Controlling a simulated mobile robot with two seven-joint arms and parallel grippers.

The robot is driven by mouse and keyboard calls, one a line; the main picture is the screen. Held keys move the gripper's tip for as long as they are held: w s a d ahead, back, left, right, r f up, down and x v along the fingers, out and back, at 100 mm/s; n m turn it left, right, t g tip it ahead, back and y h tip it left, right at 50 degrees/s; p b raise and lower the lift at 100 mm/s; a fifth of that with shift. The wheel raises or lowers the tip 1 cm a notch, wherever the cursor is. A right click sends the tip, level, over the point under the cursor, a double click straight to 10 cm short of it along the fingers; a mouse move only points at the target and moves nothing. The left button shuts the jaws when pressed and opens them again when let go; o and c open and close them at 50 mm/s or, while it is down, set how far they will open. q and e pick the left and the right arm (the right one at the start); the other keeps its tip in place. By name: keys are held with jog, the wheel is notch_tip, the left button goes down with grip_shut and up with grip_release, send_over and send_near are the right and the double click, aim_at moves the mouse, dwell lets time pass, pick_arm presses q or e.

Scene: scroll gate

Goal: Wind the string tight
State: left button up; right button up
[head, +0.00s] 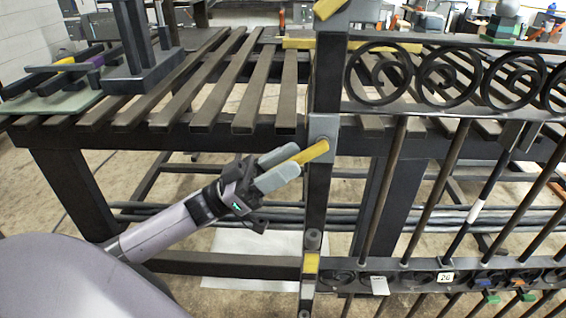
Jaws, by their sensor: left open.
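No string can be made out in the head view. A dark metal gate with a row of scrolls (446,77) and thin upright bars stands at the right. On its left post (319,205) is a grey plate with a short yellow lever (312,152), tilted up to the right. My left gripper (288,163) reaches in from the lower left. It is open, its two grey fingertips at the lever's left end; I cannot tell whether they touch it. My right gripper is not in view.
A slatted dark metal workbench (220,85) stands behind the post. A dark upright stand (140,60) sits on it at the left. Another yellow piece (311,262) is lower on the post. A lower rail (430,280) carries small tags. Concrete floor shows below.

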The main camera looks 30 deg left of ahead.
pick_arm(q)
jog(key=v, duration=0.7)
jog(key=shift+b, duration=0.3)
